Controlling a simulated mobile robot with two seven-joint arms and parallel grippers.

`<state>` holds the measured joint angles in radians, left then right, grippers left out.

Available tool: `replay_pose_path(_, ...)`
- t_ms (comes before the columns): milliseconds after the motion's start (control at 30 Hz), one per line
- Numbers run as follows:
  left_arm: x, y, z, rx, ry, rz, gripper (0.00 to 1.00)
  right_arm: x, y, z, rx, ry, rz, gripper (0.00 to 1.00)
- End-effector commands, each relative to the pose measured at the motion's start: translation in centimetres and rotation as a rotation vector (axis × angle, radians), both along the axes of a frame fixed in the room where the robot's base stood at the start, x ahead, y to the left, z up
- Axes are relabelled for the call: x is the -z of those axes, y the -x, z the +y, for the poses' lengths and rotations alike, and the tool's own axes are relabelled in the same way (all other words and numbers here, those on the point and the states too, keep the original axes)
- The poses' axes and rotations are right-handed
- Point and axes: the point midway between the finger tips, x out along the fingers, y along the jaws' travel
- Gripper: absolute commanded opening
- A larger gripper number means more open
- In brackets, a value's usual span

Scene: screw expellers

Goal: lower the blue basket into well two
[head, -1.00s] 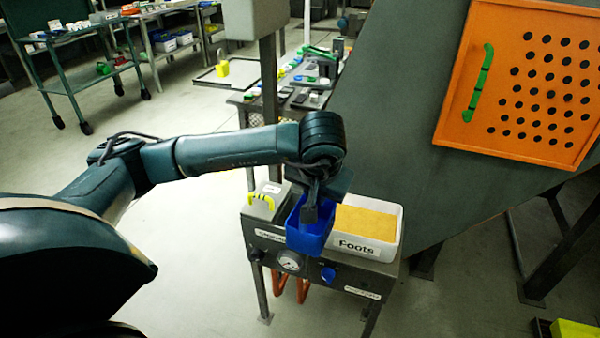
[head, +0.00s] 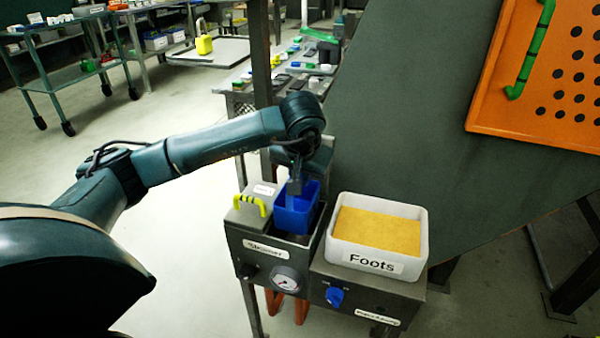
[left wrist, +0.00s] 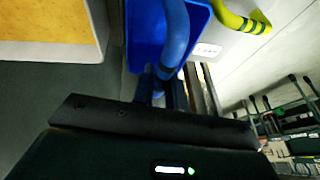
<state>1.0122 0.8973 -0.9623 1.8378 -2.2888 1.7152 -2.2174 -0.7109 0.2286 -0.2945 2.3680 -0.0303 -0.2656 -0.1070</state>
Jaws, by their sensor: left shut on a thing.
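The blue basket (head: 293,222) is over the open well (head: 303,239) of the steamer box, beside the lidded well. It also shows large in the left wrist view (left wrist: 145,35), with its blue handle. My left gripper (head: 295,188) is shut on the basket's handle, pointing down from above. In the left wrist view the gripper fingers (left wrist: 168,92) meet the handle. The basket looks about upright, its lower end close to the well rim. I cannot tell how far it is inside. My right gripper is not in view.
A grey lid with a yellow handle (head: 250,206) covers the neighbouring well. A white tub labelled Foots (head: 378,264) stands close on the right. A gauge (head: 286,280) and blue knob (head: 334,297) are on the front. An orange perforated panel (head: 490,110) lies farther right.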

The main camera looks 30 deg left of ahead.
Motion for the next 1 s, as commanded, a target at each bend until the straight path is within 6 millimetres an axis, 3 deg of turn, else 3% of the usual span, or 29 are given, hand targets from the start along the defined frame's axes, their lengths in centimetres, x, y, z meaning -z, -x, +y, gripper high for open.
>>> replay_pose_path(33, 1.0, 0.0, 0.0, 0.000, 0.001, 0.000, 0.00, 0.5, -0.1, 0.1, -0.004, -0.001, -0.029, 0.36)
replay_pose_path(667, 7.3, 0.0, 0.0, 0.002, 0.001, 0.000, 0.00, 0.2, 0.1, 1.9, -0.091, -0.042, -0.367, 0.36)
replay_pose_path(1000, 10.4, 0.0, 0.0, -0.001, 0.000, -0.001, 0.00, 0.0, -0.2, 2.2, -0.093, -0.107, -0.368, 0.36)
